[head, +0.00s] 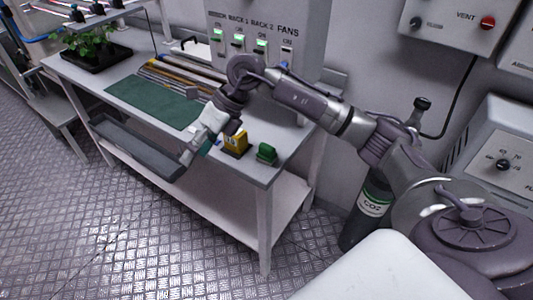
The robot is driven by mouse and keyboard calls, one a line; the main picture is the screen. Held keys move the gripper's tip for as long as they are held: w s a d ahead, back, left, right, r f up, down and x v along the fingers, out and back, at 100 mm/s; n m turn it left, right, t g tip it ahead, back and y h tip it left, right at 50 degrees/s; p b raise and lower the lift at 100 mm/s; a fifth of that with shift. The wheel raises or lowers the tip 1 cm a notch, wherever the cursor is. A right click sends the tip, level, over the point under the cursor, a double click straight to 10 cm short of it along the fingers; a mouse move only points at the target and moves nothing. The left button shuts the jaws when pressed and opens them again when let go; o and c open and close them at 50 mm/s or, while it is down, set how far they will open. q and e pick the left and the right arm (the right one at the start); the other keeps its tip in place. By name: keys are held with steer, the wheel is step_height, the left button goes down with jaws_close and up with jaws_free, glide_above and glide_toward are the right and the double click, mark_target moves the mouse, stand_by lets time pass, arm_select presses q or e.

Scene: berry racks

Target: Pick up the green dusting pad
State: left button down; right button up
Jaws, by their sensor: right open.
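The green dusting pad (266,153), a small green block-like item, sits near the right front corner of the white workbench. My right arm reaches in from the right above the bench. My right gripper (190,153) is open and points down at the bench's front edge, to the left of the green pad and apart from it. A small teal patch shows beside the gripper; I cannot tell what it is. My left gripper is not in view.
A yellow item (236,143) stands just left of the pad. A green mat (150,101), several rods (180,75) and a potted plant (90,44) are on the bench (262,178). A CO2 cylinder (370,205) stands right of the bench.

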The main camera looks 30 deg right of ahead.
steer(key=w+d+h, duration=0.1)
steer(key=d+h, duration=0.2)
steer(key=d, duration=0.5)
step_height(320, 180, up, 3)
steer(key=m+h, duration=0.2)
steer(key=h, duration=0.3)
glide_above(267, 146)
steer(key=shift+g, duration=0.4)
steer(key=f, duration=0.7)
steer(key=shift+w+d+f+p, duration=0.1)
steer(key=shift+w+d+p, duration=0.1)
steer(key=shift+w+p, duration=0.1)
steer(key=shift+s+a+f+p, duration=0.15)
steer(key=shift+f+p, duration=0.2)
steer(key=shift+f, duration=1.15)
steer(key=shift+s+a+f+p, duration=0.1)
steer(key=shift+f+p, duration=0.2)
steer(key=shift+f, duration=1.15)
steer(key=shift+d, duration=0.1)
steer(key=c, duration=1.2)
